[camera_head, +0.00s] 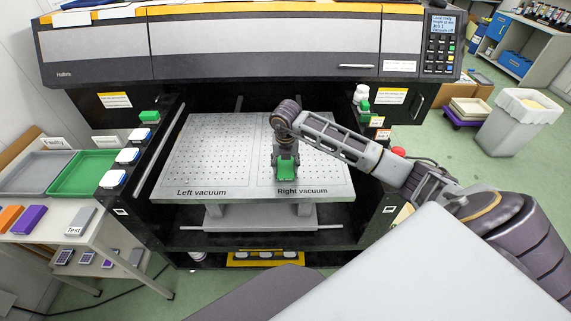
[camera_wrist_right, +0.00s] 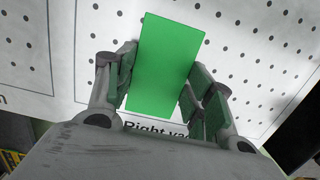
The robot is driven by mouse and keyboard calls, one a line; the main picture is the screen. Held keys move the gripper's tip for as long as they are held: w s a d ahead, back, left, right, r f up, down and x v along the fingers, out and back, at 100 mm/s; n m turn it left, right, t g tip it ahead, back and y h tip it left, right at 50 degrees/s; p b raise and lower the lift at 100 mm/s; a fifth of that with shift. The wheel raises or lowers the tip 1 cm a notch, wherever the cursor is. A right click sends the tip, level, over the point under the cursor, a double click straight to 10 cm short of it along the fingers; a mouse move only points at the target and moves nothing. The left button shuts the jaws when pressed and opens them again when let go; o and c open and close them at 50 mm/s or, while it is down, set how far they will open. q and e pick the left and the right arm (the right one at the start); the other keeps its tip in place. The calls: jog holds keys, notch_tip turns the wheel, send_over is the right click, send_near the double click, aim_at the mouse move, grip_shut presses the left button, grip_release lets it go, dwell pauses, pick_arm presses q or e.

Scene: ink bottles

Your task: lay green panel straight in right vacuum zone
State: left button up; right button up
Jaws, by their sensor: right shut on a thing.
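The green panel (camera_head: 286,170) is in my right gripper (camera_head: 286,161) over the front of the right vacuum zone (camera_head: 328,166), just behind the "Right vacuum" label. In the right wrist view the green panel (camera_wrist_right: 167,62) sits between the two fingers of the right gripper (camera_wrist_right: 160,92), which is shut on it. There the panel is slightly rotated against the printed zone lines. I cannot tell whether its underside touches the perforated plate. The left vacuum zone (camera_head: 205,150) is bare. My left gripper does not show in either view.
The printer body (camera_head: 250,45) stands behind the plate. A green tray (camera_head: 84,172) and a grey tray (camera_head: 35,172) are on the side table at left, with orange, purple and grey panels (camera_head: 80,221) in front.

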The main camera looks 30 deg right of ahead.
aim_at(285, 170)
jog(key=shift+f, duration=0.15)
jog(key=o, duration=1)
notch_tip(285, 170, up, 12)
jog(key=s, duration=0.1)
jog(key=shift+a+b, duration=0.35)
jog(key=shift+a, duration=0.05)
